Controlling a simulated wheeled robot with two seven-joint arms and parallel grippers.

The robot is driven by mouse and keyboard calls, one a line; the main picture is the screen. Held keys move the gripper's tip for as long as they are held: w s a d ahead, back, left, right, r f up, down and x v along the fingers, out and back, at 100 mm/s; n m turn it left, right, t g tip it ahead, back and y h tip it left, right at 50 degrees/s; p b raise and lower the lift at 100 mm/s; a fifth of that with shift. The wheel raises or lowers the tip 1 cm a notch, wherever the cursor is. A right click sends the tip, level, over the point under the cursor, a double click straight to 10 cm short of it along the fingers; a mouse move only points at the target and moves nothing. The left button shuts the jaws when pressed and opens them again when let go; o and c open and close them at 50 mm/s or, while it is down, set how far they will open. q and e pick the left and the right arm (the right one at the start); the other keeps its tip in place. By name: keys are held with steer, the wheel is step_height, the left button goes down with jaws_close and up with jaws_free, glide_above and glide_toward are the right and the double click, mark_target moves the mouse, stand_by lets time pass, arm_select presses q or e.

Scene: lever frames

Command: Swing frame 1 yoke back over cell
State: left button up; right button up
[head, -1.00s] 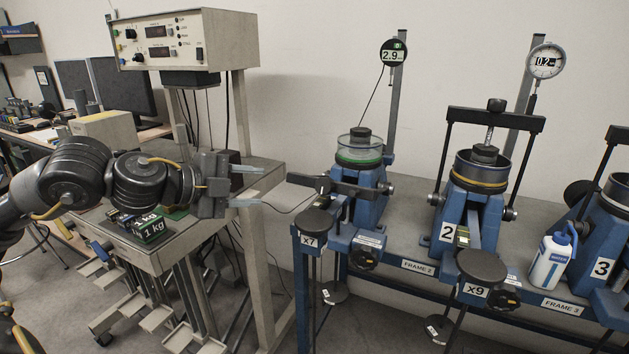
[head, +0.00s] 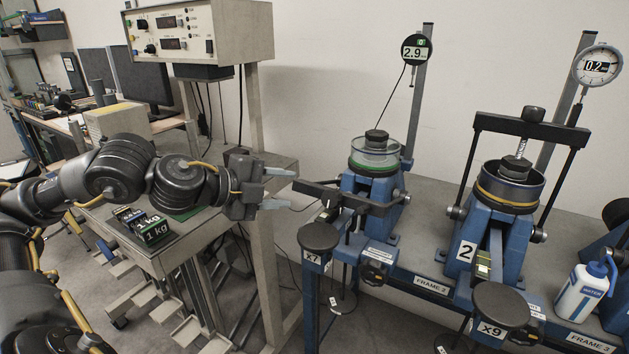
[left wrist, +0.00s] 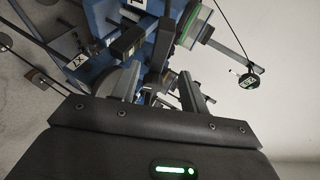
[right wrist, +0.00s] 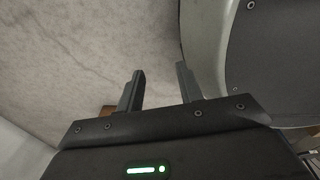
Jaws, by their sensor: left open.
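Frame 1 is the blue stand (head: 366,200) with the x7 lever plate (head: 318,237). Its cell (head: 375,158), a clear ring with a green band, sits on top uncovered. The black yoke crossbar (head: 345,197) is swung down in front of the cell, across the stand. My left gripper (head: 287,188) is open and empty at the crossbar's left end, fingers pointing right; whether they touch it is unclear. The left wrist view shows the open fingers (left wrist: 160,88) with the cell (left wrist: 186,25) beyond. My right gripper (right wrist: 160,80) is open and empty above bare floor.
A dial gauge (head: 416,49) reading 2.9 stands on a post behind the cell, its cable hanging down. Frame 2 (head: 490,230) has its yoke (head: 530,130) upright over its cell. A water bottle (head: 582,290) stands at right. A weight trolley (head: 160,250) is below my left arm.

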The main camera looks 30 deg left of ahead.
mark_target(311, 191)
arm_select(q)
steer(key=shift+w+d+f+p, duration=0.15)
steer(key=shift+w+d+p, duration=0.4)
steer(key=shift+w, duration=0.35)
steer(key=x, duration=0.6)
steer(key=shift+w+f+p, duration=0.15)
steer(key=shift+f+p, duration=0.15)
steer(key=shift+f, duration=0.05)
arm_select(e)
steer(key=shift+a+r, duration=1.15)
arm_select(q)
jaws_close()
arm_select(e)
steer(key=shift+w, duration=0.1)
